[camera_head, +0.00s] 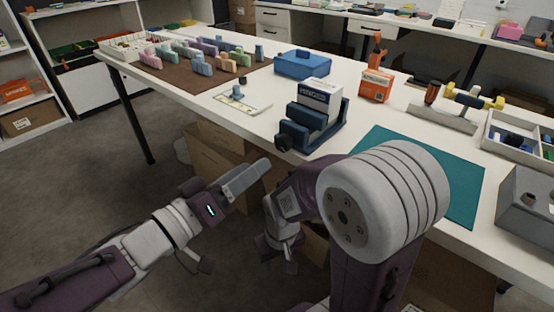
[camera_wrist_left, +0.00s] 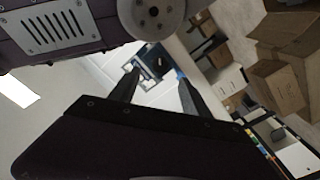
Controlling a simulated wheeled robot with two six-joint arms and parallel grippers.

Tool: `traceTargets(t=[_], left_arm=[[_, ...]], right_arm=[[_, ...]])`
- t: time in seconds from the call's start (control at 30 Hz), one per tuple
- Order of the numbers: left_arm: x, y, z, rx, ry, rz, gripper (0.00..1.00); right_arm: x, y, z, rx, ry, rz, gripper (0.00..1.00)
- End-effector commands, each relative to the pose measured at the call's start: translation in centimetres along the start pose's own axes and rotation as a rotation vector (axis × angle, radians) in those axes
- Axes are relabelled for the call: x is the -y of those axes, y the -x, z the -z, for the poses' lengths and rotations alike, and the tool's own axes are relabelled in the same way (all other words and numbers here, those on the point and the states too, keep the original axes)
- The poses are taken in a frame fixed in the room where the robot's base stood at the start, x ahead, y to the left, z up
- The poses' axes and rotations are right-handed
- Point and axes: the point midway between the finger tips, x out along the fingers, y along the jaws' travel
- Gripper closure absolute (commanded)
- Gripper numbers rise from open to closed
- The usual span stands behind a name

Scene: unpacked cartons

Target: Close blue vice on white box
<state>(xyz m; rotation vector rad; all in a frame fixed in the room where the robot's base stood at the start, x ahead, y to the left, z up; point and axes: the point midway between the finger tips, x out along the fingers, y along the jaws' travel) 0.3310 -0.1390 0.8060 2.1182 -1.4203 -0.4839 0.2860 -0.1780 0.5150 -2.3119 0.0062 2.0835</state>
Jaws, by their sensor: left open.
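The blue vice (camera_head: 318,130) stands near the front edge of the white table. The white box (camera_head: 321,92) with dark lettering sits upright in it, between its jaws; I cannot tell whether both jaws touch it. The dark screw end (camera_head: 288,137) of the vice faces the table's front edge. My left gripper (camera_head: 252,176) is open and empty, below and left of the vice, in front of the table edge. In the left wrist view its fingers (camera_wrist_left: 156,92) are spread, with the vice (camera_wrist_left: 150,62) beyond. My right gripper (camera_head: 276,240) hangs low, partly hidden by my arm.
A teal mat (camera_head: 452,190) lies right of the vice, partly hidden by my right arm. Cardboard cartons (camera_head: 215,165) are under the table.

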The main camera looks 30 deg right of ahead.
Motion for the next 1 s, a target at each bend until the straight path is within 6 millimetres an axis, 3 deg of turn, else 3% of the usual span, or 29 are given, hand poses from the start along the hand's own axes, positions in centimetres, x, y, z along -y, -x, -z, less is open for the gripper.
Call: traceTargets(t=[0.23,0.3,0.4,0.53,0.8,1.0], left_arm=[[-0.2,-4.6,0.1,0.005,0.003,0.0,0.45],[0.2,-6.0,-0.3,0.001,-0.002,-0.002,0.45],[0.2,-7.6,-0.2,0.0,-0.001,0.001,0.45],[0.1,-8.7,-0.1,0.0,0.0,0.002,0.45],[0.1,-8.8,0.1,0.0,0.0,0.003,0.45],[0.1,-8.8,0.1,0.0,0.0,0.003,1.0]], right_arm=[[0.0,2.1,0.2,0.0,0.0,0.0,0.64],[0.0,0.6,0.1,-0.001,0.0,0.0,0.64],[0.0,0.1,0.0,0.0,0.0,0.0,0.64],[0.0,-0.2,0.0,0.0,0.0,0.0,0.64],[0.0,-0.1,0.0,0.0,0.0,0.0,0.64],[0.0,-0.1,0.0,0.0,0.0,0.0,0.64]])
